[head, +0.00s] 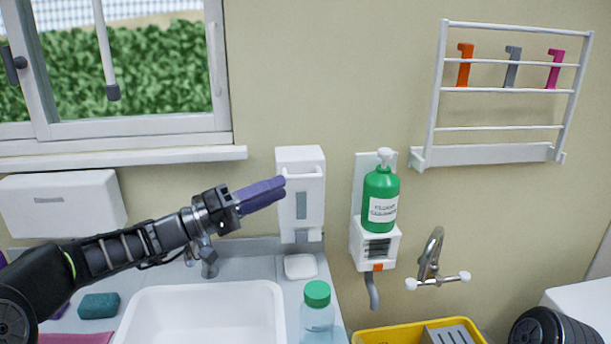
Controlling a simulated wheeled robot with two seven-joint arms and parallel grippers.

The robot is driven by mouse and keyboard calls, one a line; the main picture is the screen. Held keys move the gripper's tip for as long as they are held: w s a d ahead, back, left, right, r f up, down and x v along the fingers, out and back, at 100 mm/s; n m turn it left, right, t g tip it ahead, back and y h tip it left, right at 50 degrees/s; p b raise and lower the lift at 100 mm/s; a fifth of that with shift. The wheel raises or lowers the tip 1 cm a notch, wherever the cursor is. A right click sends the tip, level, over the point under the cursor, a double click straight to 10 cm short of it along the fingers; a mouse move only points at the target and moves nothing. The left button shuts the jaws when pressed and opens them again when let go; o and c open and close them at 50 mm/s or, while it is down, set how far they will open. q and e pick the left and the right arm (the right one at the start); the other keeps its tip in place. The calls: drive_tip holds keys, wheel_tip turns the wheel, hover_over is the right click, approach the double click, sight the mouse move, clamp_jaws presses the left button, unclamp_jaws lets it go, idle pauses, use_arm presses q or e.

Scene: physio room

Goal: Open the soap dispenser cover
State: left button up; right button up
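The white soap dispenser (313,210) is mounted on the wall in the middle of the head view, above the counter. It has a narrow grey window in its front, and its cover looks closed. My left gripper (282,187) reaches in from the left. Its purple fingertips are at the dispenser's left edge in the picture, near the upper front. I cannot tell whether they touch it. The two fingers lie together with no gap showing and nothing visible between them. My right gripper is not in view.
A white soap dish (300,266) is below the dispenser. A green pump bottle (380,198) stands in a wall holder to the right. A green-capped bottle (317,315) stands beside the sink (205,292). A tap (432,255) and yellow crate (400,333) are further right.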

sight(305, 176)
use_arm(q)
drive_tip(key=p+x, duration=0.2)
drive_tip(key=x, duration=0.5)
drive_tip(key=shift+s+r, duration=0.1)
drive_tip(key=shift+d, duration=0.25)
drive_tip(key=shift+c, duration=0.4)
drive_tip(key=c, duration=0.6)
clamp_jaws()
drive_tip(key=shift+r, duration=0.25)
